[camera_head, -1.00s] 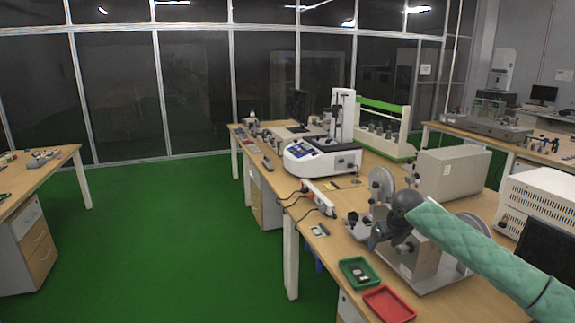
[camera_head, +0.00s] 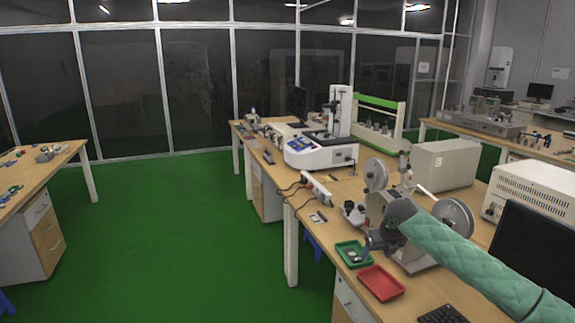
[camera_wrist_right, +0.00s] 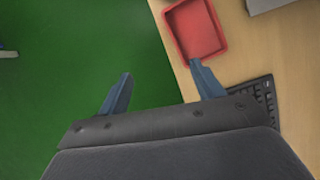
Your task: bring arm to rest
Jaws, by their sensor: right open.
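My right arm, in a teal quilted sleeve, reaches in from the lower right in the head view. Its gripper (camera_head: 371,244) hangs over the near bench beside the green tray and the reel machine, and is partly hidden by its own wrist. In the right wrist view the two blue fingers (camera_wrist_right: 161,88) are apart with nothing between them. Green floor lies beneath the gap, and the right finger overlaps the bench edge near the red tray. My left arm and gripper are not in view.
A green tray (camera_head: 345,259) and a red tray (camera_head: 381,284) lie at the bench edge; the red one also shows in the wrist view (camera_wrist_right: 197,30). A keyboard (camera_head: 443,315), monitor (camera_head: 535,245) and reel machine (camera_head: 452,218) are close to the arm.

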